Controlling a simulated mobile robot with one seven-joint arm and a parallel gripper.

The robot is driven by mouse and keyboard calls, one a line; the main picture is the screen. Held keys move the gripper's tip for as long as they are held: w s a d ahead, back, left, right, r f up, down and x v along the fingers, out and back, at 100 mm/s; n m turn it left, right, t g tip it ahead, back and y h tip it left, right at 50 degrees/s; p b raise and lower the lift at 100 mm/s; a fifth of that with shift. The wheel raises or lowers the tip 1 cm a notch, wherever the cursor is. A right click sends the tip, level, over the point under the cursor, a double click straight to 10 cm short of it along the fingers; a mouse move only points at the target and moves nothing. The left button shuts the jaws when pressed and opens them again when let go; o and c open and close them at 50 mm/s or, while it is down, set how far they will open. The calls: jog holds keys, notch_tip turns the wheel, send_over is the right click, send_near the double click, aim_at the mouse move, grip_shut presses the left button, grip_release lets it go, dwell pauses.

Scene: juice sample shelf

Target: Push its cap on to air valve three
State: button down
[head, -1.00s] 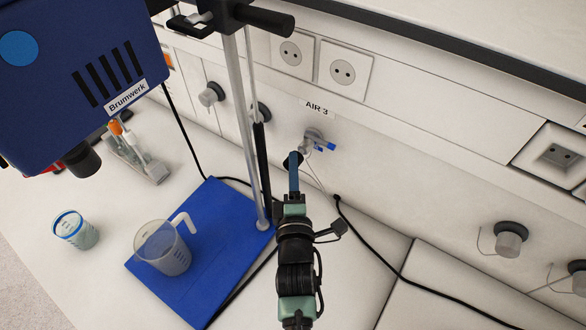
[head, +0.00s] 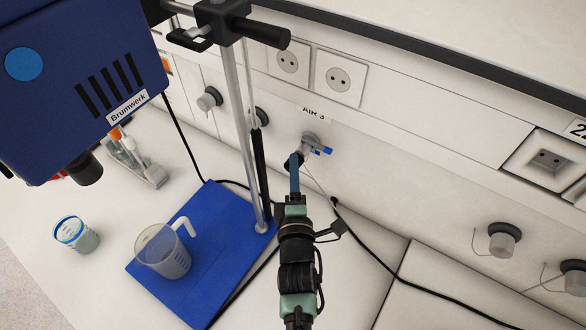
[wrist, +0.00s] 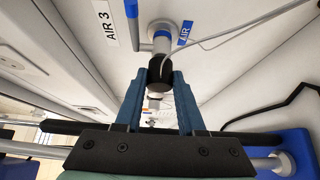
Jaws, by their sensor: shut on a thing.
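Air valve three (head: 309,141) is a grey fitting with a blue lever on the panel, below the AIR 3 label (head: 313,113). It also shows in the wrist view (wrist: 162,40), with blue marks and a pale outlet. My gripper (head: 295,162) is shut on the black cap (wrist: 160,71), which sits between the blue fingertips. The cap lies in line with the outlet and right at its end in the wrist view. I cannot tell whether it is seated or only touching. A thin pale tether (wrist: 240,36) runs from the cap area. The fingers hide part of the cap.
A stand pole (head: 244,130) rises close left of my gripper from a blue base (head: 150,270). A clear jug (head: 163,252) and a beaker (head: 77,234) stand left. A blue Brumwerk device (head: 75,75) hangs upper left. A black cable (head: 380,258) crosses the bench.

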jog(key=shift+w+d+r+p, duration=0.2)
jog(key=shift+w+d+p, duration=0.1)
jog(key=shift+p, duration=1)
jog(key=c, duration=0.9)
grip_release()
jog(key=o, duration=0.5)
jog(key=shift+w+f, duration=0.15)
jog(key=shift+w, duration=0.05)
jog(key=shift+c, duration=0.2)
jog(key=shift+s+a, duration=0.1)
jog(key=shift+s, duration=0.15)
jog(key=s+b, duration=0.3)
jog(key=s, duration=0.9)
jog(key=shift+s+a+b, duration=0.15)
jog(key=shift+s+b, duration=0.2)
jog(key=shift+b, duration=0.05)
